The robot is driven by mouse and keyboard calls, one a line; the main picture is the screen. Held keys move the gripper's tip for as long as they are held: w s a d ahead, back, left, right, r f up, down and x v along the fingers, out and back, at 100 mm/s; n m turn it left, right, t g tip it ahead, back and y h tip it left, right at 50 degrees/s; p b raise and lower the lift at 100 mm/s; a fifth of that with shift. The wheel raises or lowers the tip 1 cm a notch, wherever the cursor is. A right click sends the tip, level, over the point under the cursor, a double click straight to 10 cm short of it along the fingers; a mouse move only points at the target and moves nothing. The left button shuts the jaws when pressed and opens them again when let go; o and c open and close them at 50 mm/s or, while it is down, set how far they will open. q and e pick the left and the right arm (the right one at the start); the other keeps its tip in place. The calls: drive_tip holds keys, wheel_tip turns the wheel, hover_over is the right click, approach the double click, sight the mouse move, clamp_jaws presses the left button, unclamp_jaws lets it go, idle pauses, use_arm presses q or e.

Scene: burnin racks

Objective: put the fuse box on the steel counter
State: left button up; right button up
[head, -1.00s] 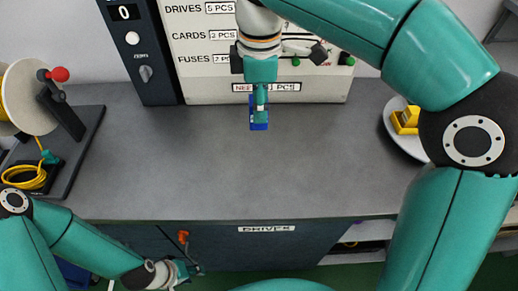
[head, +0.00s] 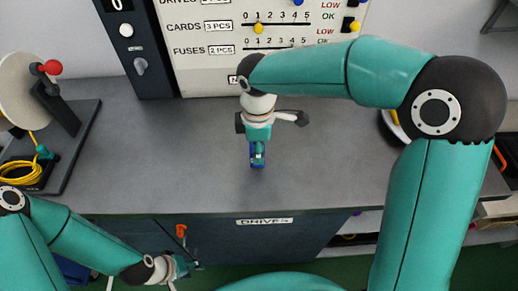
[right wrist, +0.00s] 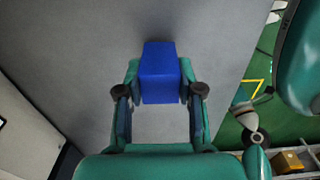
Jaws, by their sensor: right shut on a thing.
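The blue box, which I take as the fuse box (right wrist: 160,75), is between the two fingertips of my right gripper (right wrist: 160,92) in the right wrist view. My right gripper (head: 257,155) is shut on it and points down over the middle of the grey steel counter (head: 190,165). In the head view only a little blue shows around the fingers. I cannot tell whether the box touches the counter. My left gripper (head: 184,267) is low at the left, in front of the counter's front face; its fingers are too small to read.
A panel with sliders (head: 270,45) stands at the counter's back. A reel with a red knob (head: 53,67) and a yellow cable coil (head: 17,171) are at the left. A plate (head: 391,125) is partly hidden behind my right arm. The counter's middle is clear.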

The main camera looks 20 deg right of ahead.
drive_tip(key=shift+f, duration=0.45)
drive_tip(key=shift+f, duration=0.1)
drive_tip(key=o, duration=1.2)
drive_tip(key=shift+c, duration=0.2)
wheel_tip(320, 180, up, 12)
drive_tip(key=shift+s, duration=0.1)
